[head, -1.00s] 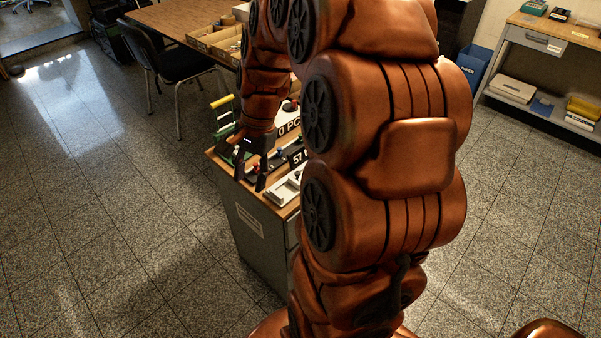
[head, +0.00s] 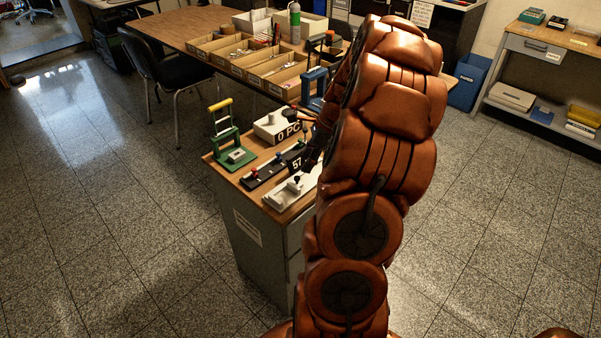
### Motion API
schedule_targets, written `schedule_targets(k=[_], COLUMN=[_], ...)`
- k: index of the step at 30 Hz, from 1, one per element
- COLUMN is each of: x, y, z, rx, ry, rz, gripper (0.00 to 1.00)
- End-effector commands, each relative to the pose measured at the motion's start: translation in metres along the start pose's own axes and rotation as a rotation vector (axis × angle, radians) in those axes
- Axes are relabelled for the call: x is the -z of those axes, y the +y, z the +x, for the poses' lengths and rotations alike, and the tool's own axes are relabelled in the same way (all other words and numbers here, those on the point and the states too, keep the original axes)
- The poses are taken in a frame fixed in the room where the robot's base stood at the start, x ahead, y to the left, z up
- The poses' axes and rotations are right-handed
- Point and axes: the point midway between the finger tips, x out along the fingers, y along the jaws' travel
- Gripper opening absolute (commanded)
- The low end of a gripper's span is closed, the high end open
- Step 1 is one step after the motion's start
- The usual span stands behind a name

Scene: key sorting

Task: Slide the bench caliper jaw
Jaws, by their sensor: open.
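A long black device with a red knob (head: 254,172) lies across the small workbench (head: 222,168); it looks like the bench caliper. A black display reading "57" (head: 296,163) stands at its right end, its unit hidden. The jaw's exact position is too small to tell. My gripper (head: 309,157), dark and partly hidden by my arm, is above the bench's right side, near the display. It is open, with nothing seen in it. I cannot tell whether it touches anything.
A light grey fixture (head: 285,193) lies along the bench's front edge. A green press with a yellow handle (head: 228,140) stands at the left. A white scale (head: 272,127) with a "0 PC" display and a blue frame (head: 313,88) are behind. Wooden trays (head: 240,58) fill the table beyond.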

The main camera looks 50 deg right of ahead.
Motion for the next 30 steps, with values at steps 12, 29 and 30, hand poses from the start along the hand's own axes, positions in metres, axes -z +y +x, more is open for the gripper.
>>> schedule_targets(k=[12,29,30], x=[-0.001,-0.001,-0.001], y=[0.001,0.0,0.0], z=[0.054,0.058,0.058], rx=[-0.003,0.0,0.0], ry=[-0.001,0.0,0.0], rz=[-0.002,-0.002,-0.002], gripper=[0.45,0.18,0.14])
